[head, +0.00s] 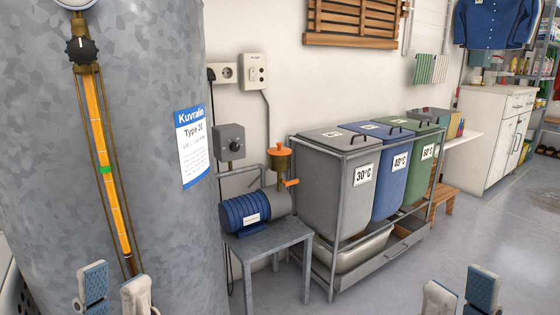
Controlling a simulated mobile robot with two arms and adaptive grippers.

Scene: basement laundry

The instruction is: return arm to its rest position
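My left gripper (115,282) shows at the bottom left of the head view, in front of the large grey metal tank (150,120). Its two fingers stand apart with nothing between them. My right gripper (460,285) shows at the bottom right, over the grey floor. Its fingers are also apart and the gap is empty. Only the finger ends of both grippers are in view; the rest of both arms is below the picture edge.
The tank fills the left side and carries a yellow gauge tube (98,150). A blue pump (245,210) sits on a small grey table (268,238). Grey, blue and green laundry bins (340,190) stand in a metal frame. Floor (400,270) is clear at lower right.

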